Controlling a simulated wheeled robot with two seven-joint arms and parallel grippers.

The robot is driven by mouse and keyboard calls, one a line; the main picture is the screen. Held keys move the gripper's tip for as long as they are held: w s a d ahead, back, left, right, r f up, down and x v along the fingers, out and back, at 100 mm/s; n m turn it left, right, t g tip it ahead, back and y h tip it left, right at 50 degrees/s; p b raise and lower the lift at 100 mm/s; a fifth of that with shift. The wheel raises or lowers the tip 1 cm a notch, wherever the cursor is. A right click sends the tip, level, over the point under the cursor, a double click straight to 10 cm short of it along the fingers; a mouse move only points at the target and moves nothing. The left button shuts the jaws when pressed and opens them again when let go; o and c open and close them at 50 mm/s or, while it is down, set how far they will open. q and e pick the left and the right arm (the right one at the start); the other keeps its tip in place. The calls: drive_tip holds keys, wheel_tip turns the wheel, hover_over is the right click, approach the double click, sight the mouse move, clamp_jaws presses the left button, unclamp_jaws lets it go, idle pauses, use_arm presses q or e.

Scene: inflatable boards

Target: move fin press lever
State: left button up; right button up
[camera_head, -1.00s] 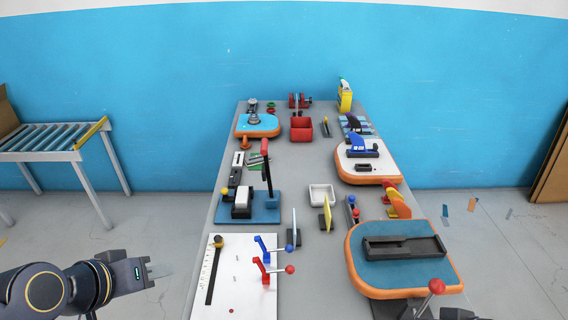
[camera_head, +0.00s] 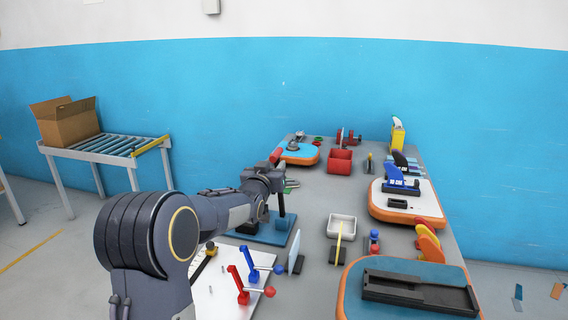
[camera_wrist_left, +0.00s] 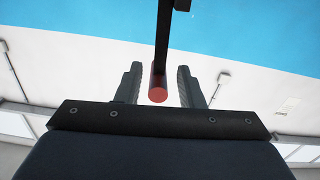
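The press has a blue base (camera_head: 262,233) on the left side of the bench, and its black lever ends in a red handle (camera_head: 276,155). In the left wrist view, the red handle (camera_wrist_left: 157,95) is seen end-on. My left gripper (camera_head: 272,168) is at the handle; its fingers also show in the wrist view (camera_wrist_left: 158,88). They are open, one on each side of the handle, with a gap visible on both sides. My left arm hides much of the press in the head view. My right gripper is not in view.
Blue and red lever clamps (camera_head: 241,278) stand on a white board below my left arm. Orange-edged boards (camera_head: 348,283) line the right side. A red bin (camera_head: 340,162) is farther back.

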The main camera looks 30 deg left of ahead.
use_arm(q)
drive_tip(key=shift+p+x, duration=0.35)
drive_tip(key=shift+x, duration=1.85)
clamp_jaws()
